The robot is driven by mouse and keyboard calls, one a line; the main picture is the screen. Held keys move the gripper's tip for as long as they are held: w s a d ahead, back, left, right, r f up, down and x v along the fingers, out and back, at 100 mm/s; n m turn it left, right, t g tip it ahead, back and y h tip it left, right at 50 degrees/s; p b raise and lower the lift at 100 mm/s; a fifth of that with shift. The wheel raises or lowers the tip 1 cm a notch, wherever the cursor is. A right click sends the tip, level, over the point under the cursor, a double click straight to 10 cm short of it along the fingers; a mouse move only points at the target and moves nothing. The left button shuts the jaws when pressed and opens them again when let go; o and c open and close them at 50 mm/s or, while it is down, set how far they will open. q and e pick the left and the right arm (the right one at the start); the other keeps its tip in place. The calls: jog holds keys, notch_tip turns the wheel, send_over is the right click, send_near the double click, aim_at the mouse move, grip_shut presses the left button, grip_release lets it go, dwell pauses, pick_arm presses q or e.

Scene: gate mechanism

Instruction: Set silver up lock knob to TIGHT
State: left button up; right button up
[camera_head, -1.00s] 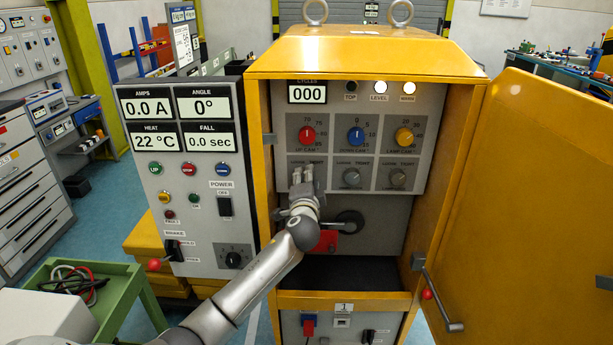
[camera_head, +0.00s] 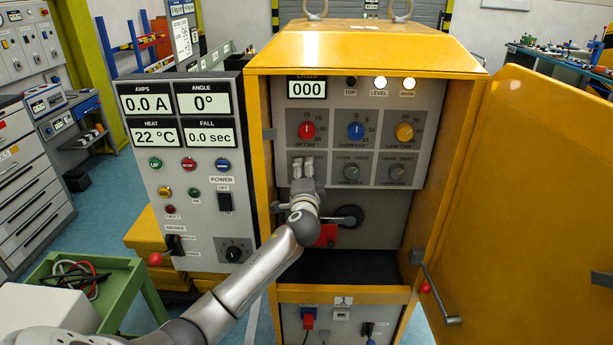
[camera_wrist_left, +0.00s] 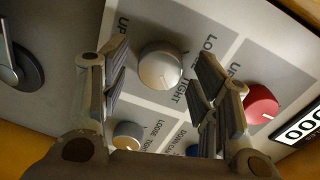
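The silver up lock knob (camera_wrist_left: 161,65) shows in the left wrist view, on a grey plate marked LOOSE and TIGHT. It lies between the two spread fingers of my left gripper (camera_wrist_left: 158,88), and gaps show on both sides of it. In the head view my left gripper (camera_head: 303,168) is in front of the lower left plate of the panel and hides this knob. The red up cam knob (camera_head: 307,130) is just above; it also shows in the left wrist view (camera_wrist_left: 262,104). My right gripper does not show.
Two more lock knobs (camera_head: 351,172) (camera_head: 397,173) sit to the right in the same row. A blue knob (camera_head: 356,131) and a yellow knob (camera_head: 404,132) are above them. A dark handle (camera_head: 347,216) is below the panel. The yellow cabinet door (camera_head: 535,190) stands open at right.

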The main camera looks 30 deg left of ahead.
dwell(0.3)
pick_arm(q)
jog(key=v, duration=1.2)
jog(key=shift+a, duration=0.1)
